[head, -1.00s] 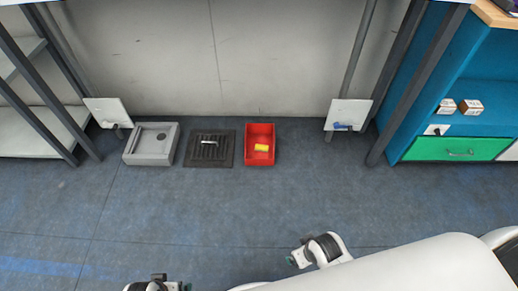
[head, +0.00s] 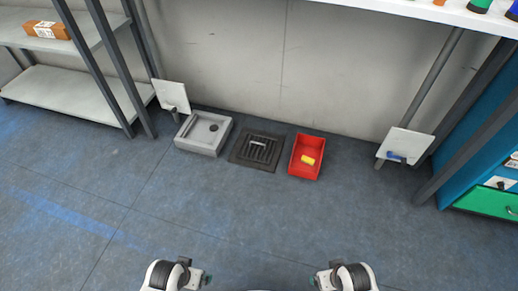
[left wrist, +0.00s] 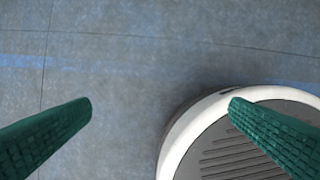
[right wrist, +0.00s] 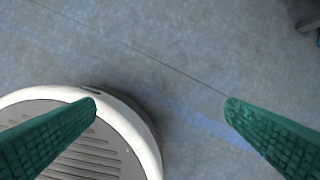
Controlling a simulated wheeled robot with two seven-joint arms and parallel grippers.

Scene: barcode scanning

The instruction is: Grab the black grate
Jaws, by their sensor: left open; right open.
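The black grate (head: 268,151) is a flat, dark, slotted square lying on the floor near the wall in the head view. A small light-coloured item (head: 258,143) lies on it. It sits between a grey tray and a red bin. My left gripper (head: 204,279) and my right gripper (head: 320,280) are low in the head view, well in front of the grate and apart from it. In the left wrist view the left gripper (left wrist: 160,105) has its green fingers wide apart with nothing between them. The right gripper (right wrist: 160,105) is also open and empty. Neither wrist view shows the grate.
The grey tray (head: 193,144) stands left of the grate. The red bin (head: 302,171), holding a yellow item (head: 308,160), stands right. White panels (head: 171,95) and (head: 405,143) flank them. Shelves (head: 75,88) stand at left and a blue cabinet (head: 490,165) at right. The floor in front is clear.

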